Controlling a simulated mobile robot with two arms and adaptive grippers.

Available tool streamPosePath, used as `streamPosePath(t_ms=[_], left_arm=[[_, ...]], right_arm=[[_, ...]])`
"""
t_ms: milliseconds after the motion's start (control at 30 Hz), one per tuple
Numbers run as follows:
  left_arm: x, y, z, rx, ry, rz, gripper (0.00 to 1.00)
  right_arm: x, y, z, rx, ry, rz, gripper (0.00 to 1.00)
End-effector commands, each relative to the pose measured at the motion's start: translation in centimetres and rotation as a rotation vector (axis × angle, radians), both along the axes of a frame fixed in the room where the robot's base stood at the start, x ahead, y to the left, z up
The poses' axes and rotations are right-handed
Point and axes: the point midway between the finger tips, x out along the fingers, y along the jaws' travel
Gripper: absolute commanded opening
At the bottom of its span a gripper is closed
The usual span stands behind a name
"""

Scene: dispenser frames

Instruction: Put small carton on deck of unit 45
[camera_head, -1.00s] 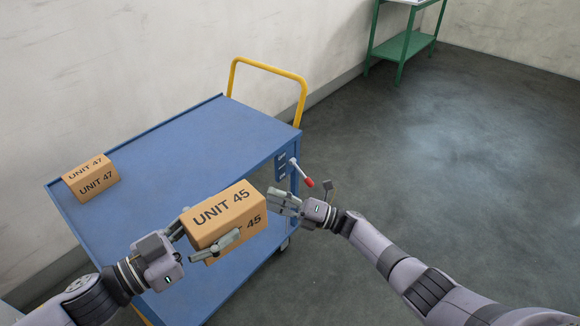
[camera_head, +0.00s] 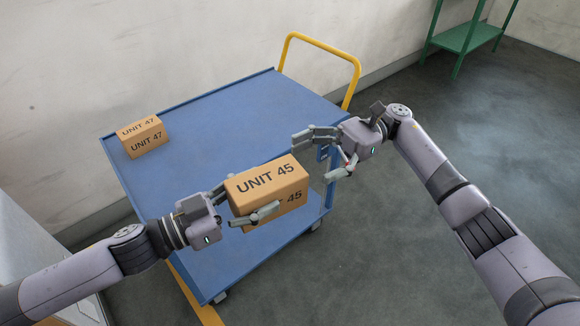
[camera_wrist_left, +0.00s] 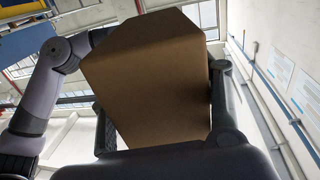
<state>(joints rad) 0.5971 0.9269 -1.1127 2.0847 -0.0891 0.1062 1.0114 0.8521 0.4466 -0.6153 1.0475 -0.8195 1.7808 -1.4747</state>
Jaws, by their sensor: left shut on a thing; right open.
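A brown carton marked UNIT 45 (camera_head: 268,187) is held by my left gripper (camera_head: 252,203), whose fingers are shut on its sides. It appears over the near right part of the blue cart's top deck (camera_head: 225,120); its height above the deck is unclear. In the left wrist view the carton (camera_wrist_left: 150,80) sits between both fingers. Another brown carton marked UNIT 47 (camera_head: 142,138) rests on the deck's left end. My right gripper (camera_head: 314,158) is open and empty, just right of the held carton at the deck's right edge.
The cart has a yellow push handle (camera_head: 320,58) at its far end. A green shelf stand (camera_head: 465,38) is at the back right. A grey surface (camera_head: 35,255) lies at the lower left. The deck's middle and the right floor are clear.

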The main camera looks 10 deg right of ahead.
Motion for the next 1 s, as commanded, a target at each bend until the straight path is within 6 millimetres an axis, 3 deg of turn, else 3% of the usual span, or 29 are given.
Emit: streamPosePath(t_ms=[200,400,800,1000], left_arm=[[0.0,0.0,0.2,-0.002,-0.002,-0.001,0.13],[0.0,0.0,0.2,-0.002,-0.002,-0.001,0.13],[0.0,0.0,0.2,-0.002,-0.002,-0.001,0.13],[0.0,0.0,0.2,-0.002,-0.002,-0.001,0.13]], right_arm=[[-1.9,3.6,0.0,0.003,0.001,0.001,0.80],[-2.7,5.6,0.0,0.001,0.003,-0.001,0.80],[-3.0,6.2,0.0,0.001,0.003,-0.002,0.80],[-3.0,6.2,0.0,0.001,0.003,-0.002,0.67]])
